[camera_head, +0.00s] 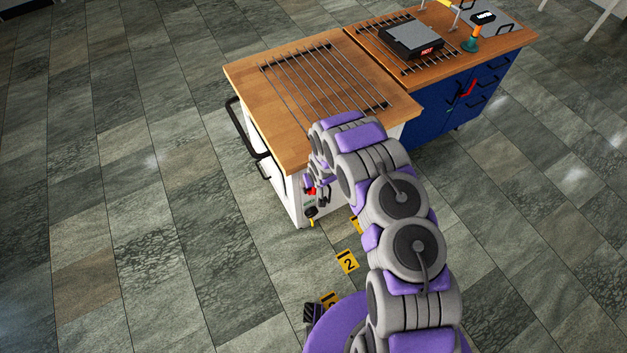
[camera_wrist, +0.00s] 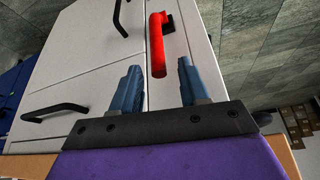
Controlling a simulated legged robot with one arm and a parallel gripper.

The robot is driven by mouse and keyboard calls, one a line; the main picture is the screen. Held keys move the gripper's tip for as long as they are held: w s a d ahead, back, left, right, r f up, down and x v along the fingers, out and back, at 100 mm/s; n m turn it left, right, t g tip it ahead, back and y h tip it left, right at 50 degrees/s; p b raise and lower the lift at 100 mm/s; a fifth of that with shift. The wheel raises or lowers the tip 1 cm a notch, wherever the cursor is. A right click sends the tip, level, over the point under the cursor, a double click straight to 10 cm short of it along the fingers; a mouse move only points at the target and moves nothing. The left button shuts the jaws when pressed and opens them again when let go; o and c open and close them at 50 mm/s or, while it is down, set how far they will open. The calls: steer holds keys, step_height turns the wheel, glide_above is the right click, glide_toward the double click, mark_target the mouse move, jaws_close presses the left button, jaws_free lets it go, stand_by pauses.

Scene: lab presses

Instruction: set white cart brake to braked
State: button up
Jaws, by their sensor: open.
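The white cart (camera_wrist: 95,55) has a wooden top (camera_head: 243,82) in the head view. A red lever (camera_wrist: 157,42) on a black mount sits on its white face, and a small red part of it shows in the head view (camera_head: 311,191). My gripper (camera_wrist: 160,66) is open, its two blue fingers on either side of the lever's near end in the picture. I cannot tell whether they touch it or how deep the lever lies between them. In the head view my arm hides much of the cart's front, and the fingers are hard to make out.
A blue cart (camera_head: 432,133) with a red lever (camera_head: 468,88) adjoins the white one, carrying a dark hot plate (camera_head: 411,40). Black handles (camera_head: 240,125) stick out from the white cart's left side. Yellow number markers (camera_head: 347,262) lie on the floor. The tiled floor at left is clear.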

steer(key=p+v, duration=0.2)
steer(key=v, duration=1)
steer(key=shift+a, duration=0.15)
steer(key=shift+r, duration=0.1)
steer(key=s+d+r+m+g+h+b, duration=0.1)
steer(key=s+d+r, duration=0.2)
steer(key=d+r, duration=0.35)
steer(key=s+d+r+m+g+h, duration=0.1)
steer(key=s+d+r, duration=0.2)
steer(key=r, duration=0.6)
steer(key=s+d+r+m+h+b, duration=0.1)
steer(key=s+d+r, duration=0.2)
steer(key=d+r, duration=0.3)
steer(key=s+r+g, duration=0.1)
steer(key=s+r, duration=0.4)
steer(key=s, duration=0.4)
steer(key=s+d+r+m+g+b, duration=0.1)
steer(key=s+r, duration=0.4)
steer(key=s, duration=0.5)
steer(key=s+r+g+y, duration=0.1)
steer(key=s+r, duration=0.3)
steer(key=s, duration=0.6)
steer(key=shift+s+d+r+m+g, duration=0.2)
steer(key=shift+d+r+m+g, duration=0.15)
steer(key=shift+g, duration=0.35)
